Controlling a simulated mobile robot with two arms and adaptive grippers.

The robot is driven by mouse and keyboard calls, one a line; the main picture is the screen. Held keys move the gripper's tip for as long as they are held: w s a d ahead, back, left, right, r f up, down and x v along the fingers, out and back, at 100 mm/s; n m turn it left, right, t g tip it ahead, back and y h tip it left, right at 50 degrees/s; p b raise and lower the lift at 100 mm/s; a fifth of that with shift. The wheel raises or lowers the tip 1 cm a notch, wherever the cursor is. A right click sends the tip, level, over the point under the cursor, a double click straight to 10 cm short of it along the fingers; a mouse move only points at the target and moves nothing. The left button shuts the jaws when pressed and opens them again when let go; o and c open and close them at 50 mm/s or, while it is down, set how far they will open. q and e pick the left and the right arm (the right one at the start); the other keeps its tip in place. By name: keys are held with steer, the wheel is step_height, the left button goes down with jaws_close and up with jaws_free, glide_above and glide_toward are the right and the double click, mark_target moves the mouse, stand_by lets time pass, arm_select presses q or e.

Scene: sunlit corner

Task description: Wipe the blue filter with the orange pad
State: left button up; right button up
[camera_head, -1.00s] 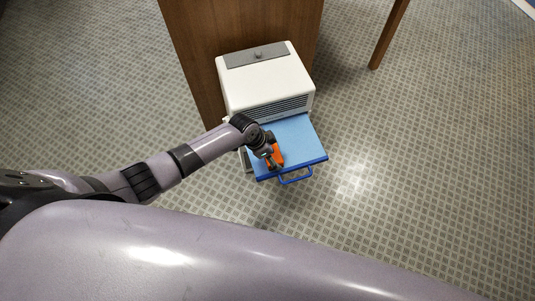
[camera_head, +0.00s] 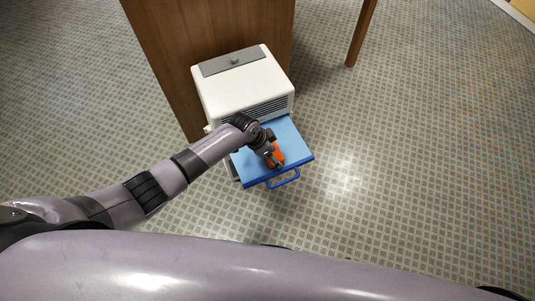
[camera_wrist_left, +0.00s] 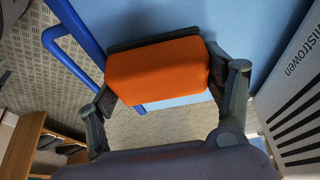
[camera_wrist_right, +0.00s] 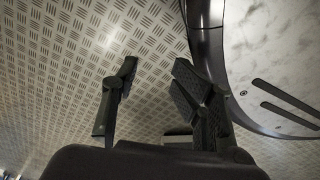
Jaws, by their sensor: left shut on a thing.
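The blue filter (camera_head: 292,142) is a light blue panel with a darker blue front edge and a blue handle (camera_head: 284,180). It sticks out from the front of a white unit (camera_head: 243,88). My left gripper (camera_head: 273,160) is over the filter, shut on the orange pad (camera_head: 278,154). In the left wrist view the pad (camera_wrist_left: 157,70) sits between the two fingers, against or just above the blue surface (camera_wrist_left: 245,30); I cannot tell if it touches. My right gripper (camera_wrist_right: 155,95) shows in the right wrist view, open and empty, above the floor.
A brown wooden panel (camera_head: 165,60) stands behind the white unit, and a wooden leg (camera_head: 361,35) stands to its right. The patterned floor (camera_head: 420,150) on the right is clear. My own base shows beside my right gripper.

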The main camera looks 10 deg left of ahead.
mark_target(296, 148)
arm_select(q)
steer(key=shift+w+d+f+b, duration=0.1)
steer(key=shift+w+d+b, duration=0.45)
steer(key=shift+d, duration=0.3)
steer(key=shift+w+d+b, duration=0.45)
steer(key=shift+d+b, duration=0.1)
steer(key=shift+d, duration=0.15)
steer(key=shift+w+d+f+b, duration=0.1)
steer(key=shift+w+d+b, duration=0.25)
steer(key=shift+d, duration=0.2)
steer(key=shift+w+d+b, duration=0.3)
steer(key=shift+d+b, duration=0.05)
steer(key=shift+d, duration=0.15)
steer(key=shift+w+d+b, duration=0.4)
steer(key=shift+w+d, duration=0.1)
steer(key=shift+d, duration=0.15)
arm_select(e)
steer(key=w+a+r+t, duration=0.1)
steer(key=w+r, duration=0.6)
steer(key=r, duration=0.5)
steer(key=shift+w+r, duration=0.3)
steer(key=shift+w, duration=0.05)
arm_select(q)
steer(key=shift+r, duration=0.25)
arm_select(e)
steer(key=shift+f, duration=0.1)
